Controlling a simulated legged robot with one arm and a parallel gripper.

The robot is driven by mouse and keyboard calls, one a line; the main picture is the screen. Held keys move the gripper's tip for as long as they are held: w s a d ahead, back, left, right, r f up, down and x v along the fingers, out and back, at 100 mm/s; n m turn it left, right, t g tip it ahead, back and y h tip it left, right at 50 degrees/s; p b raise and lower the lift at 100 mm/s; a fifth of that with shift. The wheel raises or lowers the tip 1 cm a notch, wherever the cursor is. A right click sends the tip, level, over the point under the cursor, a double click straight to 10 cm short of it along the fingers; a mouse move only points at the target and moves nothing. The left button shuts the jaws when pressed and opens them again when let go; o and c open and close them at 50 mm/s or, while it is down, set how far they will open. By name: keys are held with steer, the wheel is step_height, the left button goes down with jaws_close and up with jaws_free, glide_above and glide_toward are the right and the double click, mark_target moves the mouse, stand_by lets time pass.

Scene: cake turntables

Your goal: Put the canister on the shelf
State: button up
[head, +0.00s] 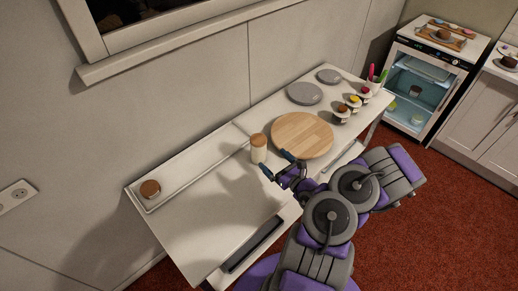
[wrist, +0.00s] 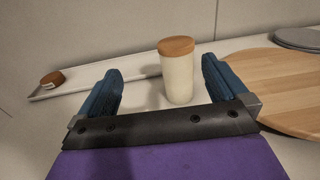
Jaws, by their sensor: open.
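The canister (head: 258,148) is cream with a wooden lid and stands upright on the table, left of the round wooden board. In the wrist view the canister (wrist: 178,75) stands ahead of my gripper, right of the middle between the fingers. My gripper (head: 277,164) is open and empty, close to the canister on its near side. In the wrist view its blue fingers (wrist: 160,85) are spread apart. The low white shelf (head: 185,182) runs along the wall at the table's back left. A small wooden-lidded jar (head: 150,189) stands at its left end.
A round wooden board (head: 302,135) lies right of the canister. Grey turntables (head: 305,93), small cupcake-like items (head: 354,103) and a cup with pink and green tools (head: 375,80) are farther right. The table's left front surface is clear.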

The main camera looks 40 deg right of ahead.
mark_target(264, 146)
steer(key=shift+m+g+h, duration=0.3)
steer(key=shift+m+h, duration=0.4)
steer(key=shift+h, duration=0.1)
steer(key=w+d+f, duration=0.1)
steer(key=w, duration=0.2)
steer(key=w+d+f+b, duration=0.1)
steer(key=w, duration=0.3)
steer(key=w+d+f+b, duration=0.1)
steer(key=w, duration=0.2)
steer(key=shift+w+d, duration=0.1)
steer(key=shift+w, duration=0.1)
steer(key=w+b, duration=0.1)
steer(key=w, duration=0.3)
steer(key=shift+w+f+b, duration=0.1)
steer(key=shift+f+b, duration=0.05)
steer(key=shift+b, duration=0.15)
steer(key=shift+w+d, duration=0.1)
steer(key=shift+w, duration=0.45)
steer(key=shift+c, duration=0.4)
jaws_close()
